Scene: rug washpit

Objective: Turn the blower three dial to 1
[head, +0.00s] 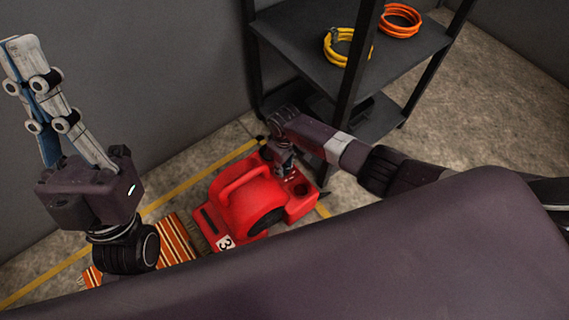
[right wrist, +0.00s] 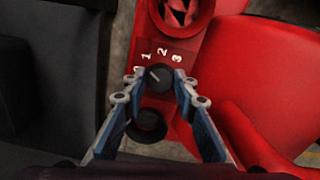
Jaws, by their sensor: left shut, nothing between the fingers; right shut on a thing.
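The red blower (head: 248,197) stands on the floor with a "3" label (head: 226,243) on its near end. My right gripper (head: 284,170) reaches down onto its top. In the right wrist view the black dial (right wrist: 158,78) sits between the two fingertips, and the gripper is shut on it. Marks 1, 2 and 3 (right wrist: 162,54) show above the dial, with a partly hidden mark by the left fingertip. The dial's light pointer line aims up-left, seemingly between that hidden mark and 1. My left gripper (head: 21,50) is shut, empty and raised at the left, far from the blower.
A dark shelf (head: 285,38) with a yellow coil (head: 335,54) and an orange coil (head: 401,18) stands behind the blower. An orange striped rug (head: 178,240) lies left of the blower. A grey wall (head: 150,90) is behind my left gripper.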

